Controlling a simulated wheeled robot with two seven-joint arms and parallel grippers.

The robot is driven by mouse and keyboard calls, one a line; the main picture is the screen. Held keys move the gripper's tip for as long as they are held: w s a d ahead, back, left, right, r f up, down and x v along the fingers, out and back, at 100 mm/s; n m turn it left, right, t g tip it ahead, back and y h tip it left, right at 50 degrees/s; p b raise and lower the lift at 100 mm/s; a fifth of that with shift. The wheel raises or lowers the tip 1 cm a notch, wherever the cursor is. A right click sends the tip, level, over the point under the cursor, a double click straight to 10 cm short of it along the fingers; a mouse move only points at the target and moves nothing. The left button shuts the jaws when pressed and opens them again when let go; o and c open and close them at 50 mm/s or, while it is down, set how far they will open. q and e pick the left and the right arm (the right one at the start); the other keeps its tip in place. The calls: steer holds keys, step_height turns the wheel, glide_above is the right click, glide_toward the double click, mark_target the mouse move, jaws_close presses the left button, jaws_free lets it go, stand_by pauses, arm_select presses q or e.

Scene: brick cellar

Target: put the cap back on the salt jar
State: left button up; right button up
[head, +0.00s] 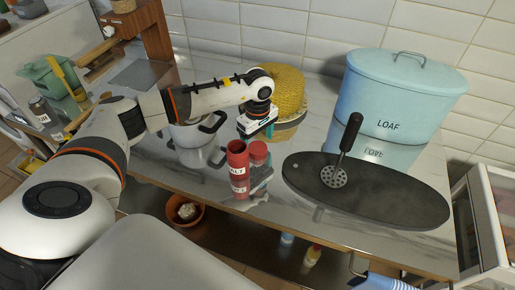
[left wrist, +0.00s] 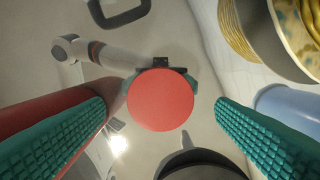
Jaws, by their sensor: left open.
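The red salt jar (head: 238,158) stands upright on the glossy counter (head: 228,216), with its top apparently open and part of its lettering showing. A red round cap (head: 258,148) is just right of it. In the left wrist view the cap (left wrist: 161,100) is a plain red disc between the finger pads, with clear space on both sides. My left gripper (head: 258,133) is open and empty above the cap, pointing down. In that view, the jar's red side (left wrist: 45,113) shows beside and behind the left finger. My right gripper is not in view.
A pale blue LOAF bin (head: 385,95) stands at the back right. A dark oval board (head: 400,197) with a slotted skimmer (head: 336,176) lies right of the jar. A pot (head: 192,140) stands left. The counter's front edge is close.

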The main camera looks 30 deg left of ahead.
mark_target(258, 148)
arm_select(q)
steer(key=shift+f, duration=1.55)
steer(key=c, duration=1)
step_height(258, 148, up, 10)
steer(key=shift+r+b, duration=0.1)
steer(key=shift+b, duration=0.8)
steer(key=shift+c, duration=0.2)
